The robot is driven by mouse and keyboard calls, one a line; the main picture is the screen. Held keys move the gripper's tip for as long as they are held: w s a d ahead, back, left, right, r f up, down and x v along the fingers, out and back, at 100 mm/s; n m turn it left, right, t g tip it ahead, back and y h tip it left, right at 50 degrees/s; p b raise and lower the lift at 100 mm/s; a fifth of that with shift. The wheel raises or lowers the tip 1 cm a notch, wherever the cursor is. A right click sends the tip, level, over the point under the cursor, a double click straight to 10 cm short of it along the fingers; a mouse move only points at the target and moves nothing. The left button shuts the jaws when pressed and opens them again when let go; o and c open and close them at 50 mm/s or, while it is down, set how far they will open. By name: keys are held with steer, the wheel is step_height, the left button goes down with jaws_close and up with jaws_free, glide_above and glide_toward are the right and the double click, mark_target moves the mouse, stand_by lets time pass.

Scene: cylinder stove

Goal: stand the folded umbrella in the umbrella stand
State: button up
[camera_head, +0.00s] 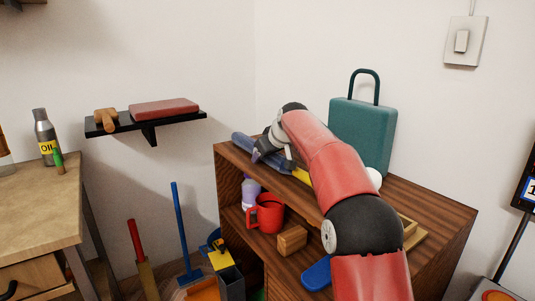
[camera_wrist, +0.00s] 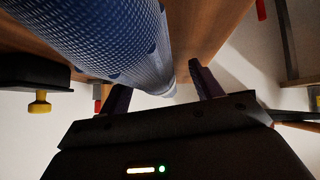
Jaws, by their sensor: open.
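The folded umbrella is blue (camera_head: 241,140) and lies on the top of the wooden shelf unit, partly hidden behind my gripper. A yellow part (camera_head: 302,175) shows past my gripper, in line with it. In the wrist view a blue patterned shaft (camera_wrist: 105,35) runs from the upper left towards the gap between my fingers. My gripper (camera_head: 262,153) is open at the umbrella, and its fingers also show in the wrist view (camera_wrist: 162,88). I cannot tell whether they touch it. A grey upright box (camera_head: 232,284) on the floor may be the umbrella stand.
A teal case (camera_head: 362,133) stands on the wooden shelf unit (camera_head: 440,203), close behind my arm. A red mug (camera_head: 266,213) and a purple bottle (camera_head: 251,190) are on its lower shelf. A blue-handled tool (camera_head: 181,232) stands left of the unit. A wall shelf (camera_head: 150,137) hangs above.

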steer(key=shift+f, duration=0.1)
steer(key=shift+f+b, duration=0.2)
steer(key=shift+b, duration=0.2)
steer(key=v, duration=0.8)
steer(key=shift+w+r, duration=0.35)
steer(key=shift+w, duration=0.05)
